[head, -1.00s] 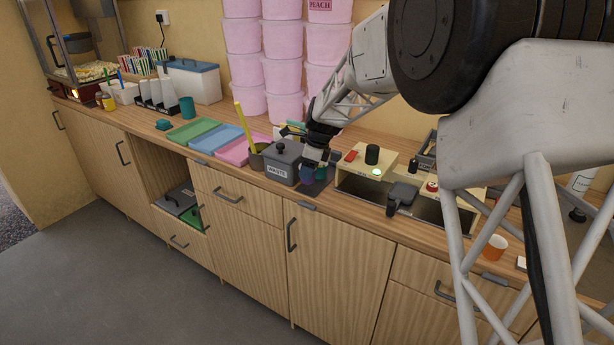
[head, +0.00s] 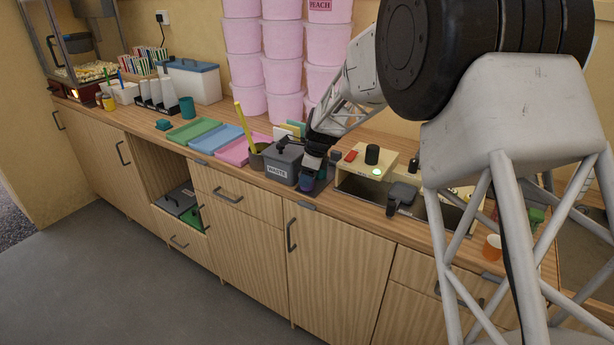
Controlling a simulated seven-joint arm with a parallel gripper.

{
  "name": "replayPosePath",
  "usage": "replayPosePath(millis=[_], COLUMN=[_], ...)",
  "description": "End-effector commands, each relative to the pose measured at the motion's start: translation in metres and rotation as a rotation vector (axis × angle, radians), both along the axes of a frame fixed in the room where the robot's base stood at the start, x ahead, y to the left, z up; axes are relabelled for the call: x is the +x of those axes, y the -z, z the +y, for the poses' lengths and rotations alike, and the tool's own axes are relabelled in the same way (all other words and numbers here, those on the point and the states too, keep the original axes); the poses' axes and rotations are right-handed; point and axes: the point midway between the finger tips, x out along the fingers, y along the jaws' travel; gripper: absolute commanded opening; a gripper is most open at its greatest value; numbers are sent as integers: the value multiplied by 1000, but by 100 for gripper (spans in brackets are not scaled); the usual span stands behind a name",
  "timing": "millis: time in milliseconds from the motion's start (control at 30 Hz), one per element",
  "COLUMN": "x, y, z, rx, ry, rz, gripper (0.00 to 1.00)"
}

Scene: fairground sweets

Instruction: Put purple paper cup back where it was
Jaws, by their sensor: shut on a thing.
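The purple paper cup (head: 306,183) shows as a small dark purple patch under my gripper (head: 308,173), just right of the grey waste bin. My gripper points down and is shut on the cup. The fingers and wrist cover most of the cup, so I cannot tell whether it touches the dark mat (head: 325,184) beneath it.
The lidded grey waste bin (head: 283,164) stands close on the left. A teal item (head: 322,173) is just right of the gripper. The cream control box (head: 366,165) is further right. Pink, blue and green trays (head: 195,132) lie left. An orange cup (head: 492,247) stands far right.

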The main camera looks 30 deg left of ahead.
Motion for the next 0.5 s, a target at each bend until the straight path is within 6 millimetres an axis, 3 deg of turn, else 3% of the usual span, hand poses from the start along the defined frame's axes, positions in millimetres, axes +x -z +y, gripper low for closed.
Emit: replayPosePath(millis=[433, 467, 500], x=[0, 0, 0], y=[3, 3, 3], z=[0, 0, 0], rx=[0, 1, 1], ry=[-1, 0, 0], rz=[-1, -2, -2], gripper=[29, 56, 62])
